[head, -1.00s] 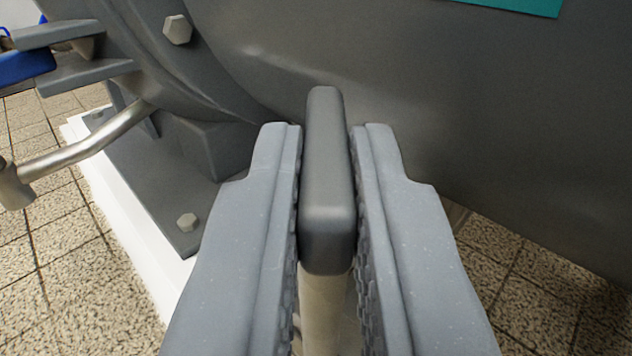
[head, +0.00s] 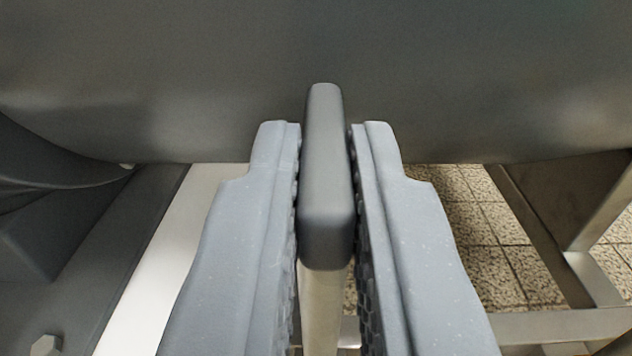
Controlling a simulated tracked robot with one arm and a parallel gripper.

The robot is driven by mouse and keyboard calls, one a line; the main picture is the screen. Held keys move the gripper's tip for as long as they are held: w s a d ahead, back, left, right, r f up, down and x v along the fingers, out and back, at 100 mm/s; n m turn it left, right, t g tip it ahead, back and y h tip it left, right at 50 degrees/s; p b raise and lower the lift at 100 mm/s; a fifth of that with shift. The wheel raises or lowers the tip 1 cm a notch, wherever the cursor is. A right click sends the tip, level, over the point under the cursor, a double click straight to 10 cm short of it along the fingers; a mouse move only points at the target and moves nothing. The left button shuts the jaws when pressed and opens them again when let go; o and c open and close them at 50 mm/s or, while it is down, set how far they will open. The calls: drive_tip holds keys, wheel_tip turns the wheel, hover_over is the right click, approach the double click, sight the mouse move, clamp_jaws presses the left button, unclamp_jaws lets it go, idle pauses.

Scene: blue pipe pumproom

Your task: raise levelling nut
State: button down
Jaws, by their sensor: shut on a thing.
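My gripper (head: 326,135) is in the middle of the head view, its two pale grey fingers shut on a dark grey, rounded bar (head: 326,190). A pale metal shaft (head: 320,310) runs down from the near end of the bar between the fingers; its lower end is out of view. I cannot make out a levelling nut for certain. A small hexagonal head (head: 45,345) shows at the bottom left on a dark plate, apart from the gripper.
A large grey rounded casing (head: 320,60) fills the top, beyond the fingers. A dark base (head: 130,250) and a white strip (head: 150,280) lie at left. A metal frame (head: 570,255) stands at right over the tiled floor (head: 480,220).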

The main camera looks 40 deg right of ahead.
drive_tip(key=shift+f+m+g+h+b, duration=0.1)
drive_tip(key=shift+m+g+h+b, duration=0.4)
drive_tip(key=shift+m+g+h, duration=0.25)
drive_tip(key=shift+h, duration=0.35)
drive_tip(key=c, duration=1.3)
unclamp_jaws()
drive_tip(key=shift+a, duration=0.1)
